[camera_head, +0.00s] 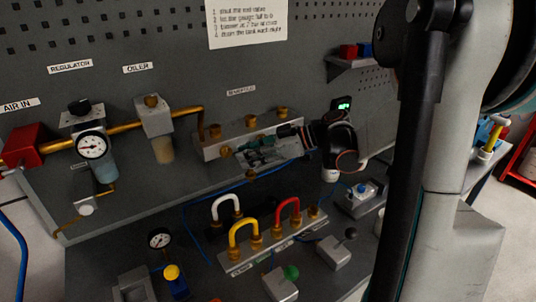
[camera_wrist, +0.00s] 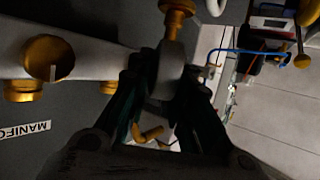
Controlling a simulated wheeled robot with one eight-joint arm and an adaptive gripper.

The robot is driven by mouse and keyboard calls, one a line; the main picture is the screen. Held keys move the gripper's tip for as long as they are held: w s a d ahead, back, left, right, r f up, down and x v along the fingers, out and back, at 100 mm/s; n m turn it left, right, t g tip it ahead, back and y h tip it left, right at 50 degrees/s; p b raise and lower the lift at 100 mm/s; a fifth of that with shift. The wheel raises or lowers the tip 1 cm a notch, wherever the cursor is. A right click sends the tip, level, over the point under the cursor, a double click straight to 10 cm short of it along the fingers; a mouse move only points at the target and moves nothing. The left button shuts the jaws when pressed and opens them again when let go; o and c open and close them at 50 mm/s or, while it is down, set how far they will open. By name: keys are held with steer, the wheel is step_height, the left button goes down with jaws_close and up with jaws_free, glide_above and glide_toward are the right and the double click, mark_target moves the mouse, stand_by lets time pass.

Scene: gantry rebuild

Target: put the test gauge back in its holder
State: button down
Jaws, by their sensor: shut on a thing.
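My gripper (camera_head: 246,154) is at the front of the grey manifold bar (camera_head: 215,150), left of my wrist. In the wrist view its fingers (camera_wrist: 160,75) close around a grey piece (camera_wrist: 172,58); its face is hidden, so I cannot tell if it is the test gauge. A brass fitting (camera_wrist: 178,12) shows just beyond it. A small black-rimmed dial gauge (camera_head: 159,239) stands low at left, near a grey block (camera_head: 132,284) that may be a holder. A larger white dial gauge (camera_head: 92,146) is on the regulator.
Brass ports (camera_head: 282,112) stick up from the manifold. Below it are white, yellow and red hooped tubes (camera_head: 288,212) on a rack, with knobbed grey boxes (camera_head: 333,252) to the right. A blue hose (camera_head: 200,245) crosses the bench. A small shelf (camera_head: 350,62) holds red and blue blocks.

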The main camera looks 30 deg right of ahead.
steer(key=d+f+m+t+h+b, duration=0.1)
steer(key=d+f+b, duration=0.3)
steer(key=d+f, duration=0.2)
steer(key=shift+d+f, duration=0.15)
steer(key=shift+d, duration=0.1)
stand_by(0.4)
steer(key=shift+r+p, duration=0.25)
steer(key=shift+p, duration=1.3)
steer(key=shift+s+f+p, duration=0.1)
steer(key=shift+p, duration=0.35)
steer(key=shift+f, duration=0.15)
steer(key=shift+f+b, duration=1.15)
steer(key=shift+b, duration=0.15)
step_height(320, 180, down, 3)
steer(key=shift+f+b, duration=0.1)
steer(key=shift+b, duration=0.9)
